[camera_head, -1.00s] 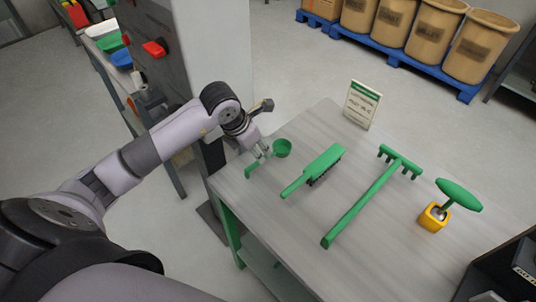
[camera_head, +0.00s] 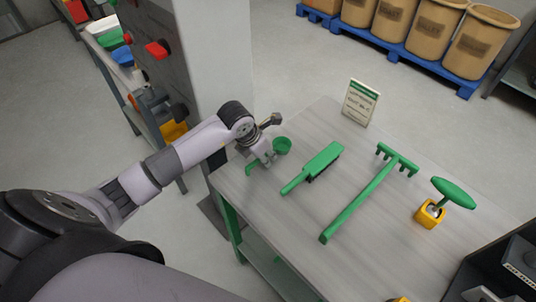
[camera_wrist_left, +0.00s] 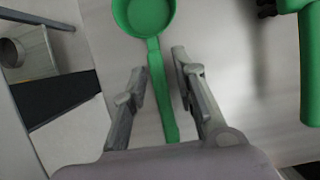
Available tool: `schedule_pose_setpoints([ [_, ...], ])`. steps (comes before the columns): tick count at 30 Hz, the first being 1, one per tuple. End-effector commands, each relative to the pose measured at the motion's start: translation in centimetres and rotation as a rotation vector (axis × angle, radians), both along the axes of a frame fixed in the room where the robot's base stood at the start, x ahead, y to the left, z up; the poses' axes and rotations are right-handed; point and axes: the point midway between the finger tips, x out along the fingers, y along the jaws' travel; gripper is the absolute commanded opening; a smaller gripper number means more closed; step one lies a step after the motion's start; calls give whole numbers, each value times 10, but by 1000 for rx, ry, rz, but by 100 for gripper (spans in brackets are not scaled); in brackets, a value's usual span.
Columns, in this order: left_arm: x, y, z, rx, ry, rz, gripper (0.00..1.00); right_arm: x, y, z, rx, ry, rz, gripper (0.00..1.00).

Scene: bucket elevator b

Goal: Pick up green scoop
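The green scoop (camera_head: 282,146) lies near the left edge of the table. Its round bowl points away and its handle comes back toward the table edge. In the left wrist view the scoop (camera_wrist_left: 147,14) has its bowl at the top, and its handle runs down between the fingers. My left gripper (camera_head: 266,161) is over the handle in the head view. In the wrist view the left gripper (camera_wrist_left: 160,75) is open, with one finger on each side of the handle and gaps between. The right gripper is not in view.
A green brush (camera_head: 315,166), a green rake (camera_head: 362,200) and a green-handled tool with a yellow block (camera_head: 431,214) lie to the right on the table (camera_head: 290,230). A sign (camera_head: 360,102) stands at the back. A grey pillar (camera_head: 212,60) stands left of the table.

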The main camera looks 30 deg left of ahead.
Motion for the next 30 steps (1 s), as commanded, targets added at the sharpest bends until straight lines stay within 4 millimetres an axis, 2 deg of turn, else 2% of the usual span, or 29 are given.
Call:
schedule_pose_setpoints([
  [11,0,0,1,0,0,0,0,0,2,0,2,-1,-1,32],
  [30,1,0,6,0,-3,0,0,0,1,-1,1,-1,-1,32],
])
